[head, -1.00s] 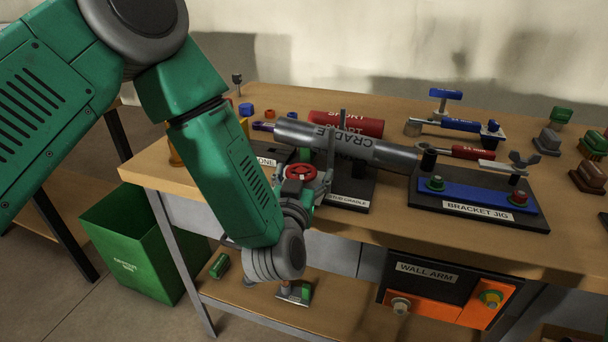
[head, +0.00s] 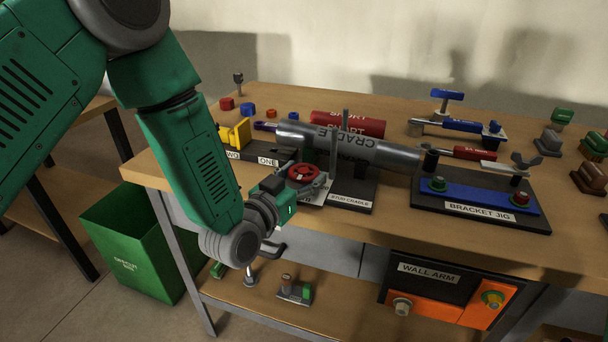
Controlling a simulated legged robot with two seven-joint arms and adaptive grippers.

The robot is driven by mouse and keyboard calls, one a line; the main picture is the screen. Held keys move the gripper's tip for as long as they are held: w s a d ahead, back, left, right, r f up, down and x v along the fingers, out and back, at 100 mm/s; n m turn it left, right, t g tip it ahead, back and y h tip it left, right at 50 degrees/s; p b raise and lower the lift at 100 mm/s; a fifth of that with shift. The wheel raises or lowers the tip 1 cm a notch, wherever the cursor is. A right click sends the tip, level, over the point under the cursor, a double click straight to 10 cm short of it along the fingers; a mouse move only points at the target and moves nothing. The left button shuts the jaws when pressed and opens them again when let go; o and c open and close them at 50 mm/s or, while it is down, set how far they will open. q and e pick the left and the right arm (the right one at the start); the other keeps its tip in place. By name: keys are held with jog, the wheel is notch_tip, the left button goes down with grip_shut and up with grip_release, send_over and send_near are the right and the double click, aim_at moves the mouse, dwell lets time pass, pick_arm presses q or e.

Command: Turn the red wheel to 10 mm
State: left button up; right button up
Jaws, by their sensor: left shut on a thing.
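The red wheel (head: 303,172) is a small round handwheel near the front edge of the bench, just left of the stud cradle. My left gripper (head: 289,184) is at the wheel's lower left side, shut on the wheel as far as I can see; the fingertips are partly hidden by the gripper body and the wheel. A grey pipe marked CRADLE (head: 358,146) lies behind the wheel. No 10 mm mark or scale is readable. My right gripper is not in view.
The stud cradle base (head: 352,194) with an upright post stands right of the wheel. The bracket jig (head: 480,212) is farther right. A yellow block (head: 235,134) and small coloured caps lie behind my arm. A green bin (head: 135,245) stands on the floor at left.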

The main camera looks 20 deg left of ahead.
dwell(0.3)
pick_arm(q)
jog(key=o, duration=1.2)
jog(key=shift+s, duration=0.1)
jog(key=v, duration=1.2)
jog(key=shift+a, duration=0.15)
jog(key=s+a+f+g+y, duration=0.1)
jog(key=s+f+g, duration=0.2)
jog(key=f, duration=0.4)
jog(key=s+a+f+n+g+y, duration=0.1)
jog(key=s+f+g, duration=0.3)
jog(key=f, duration=0.3)
jog(key=s+a+f+g+y, duration=0.1)
jog(key=s+f+g, duration=0.2)
jog(key=f, duration=0.3)
jog(key=s+a+f+g, duration=0.1)
jog(key=s+f+g, duration=0.1)
jog(key=s, duration=0.3)
jog(key=s+a+f+n+g+y, duration=0.1)
jog(key=s+a+f+g, duration=0.1)
jog(key=s, duration=0.3)
jog(key=s+a+f+g+y, duration=0.1)
jog(key=s+f+g, duration=0.1)
jog(key=s, duration=0.3)
jog(key=shift+a+f+n+g, duration=0.15)
jog(key=shift+a+f+g, duration=0.05)
jog(key=shift+f, duration=0.2)
jog(key=shift+a+f+n+g, duration=0.15)
jog(key=shift+a+f+g, duration=0.05)
jog(key=shift+f, duration=0.25)
